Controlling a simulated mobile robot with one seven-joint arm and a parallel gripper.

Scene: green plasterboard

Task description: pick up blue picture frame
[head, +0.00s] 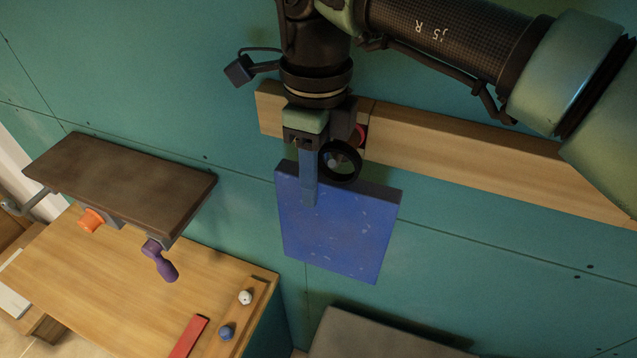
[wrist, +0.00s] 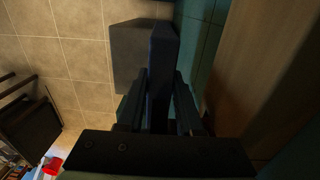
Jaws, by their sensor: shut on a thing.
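The blue picture frame (head: 340,235) is a flat, square, blue panel with small pale specks, hanging below my gripper in the head view. My gripper (head: 309,200) points down and is shut on the frame's upper edge, left of its middle. In the wrist view the frame shows edge-on as a dark slab (wrist: 162,75) between the two fingers (wrist: 160,100). The head view does not clearly show whether the frame touches the wall behind it.
A wooden rail (head: 450,145) runs along the green wall behind my arm. A dark brown shelf (head: 120,178) with orange and purple items beneath it is at left. Below is a wooden table (head: 120,285) with a red block (head: 188,337) and small balls. A grey surface (head: 375,335) lies below.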

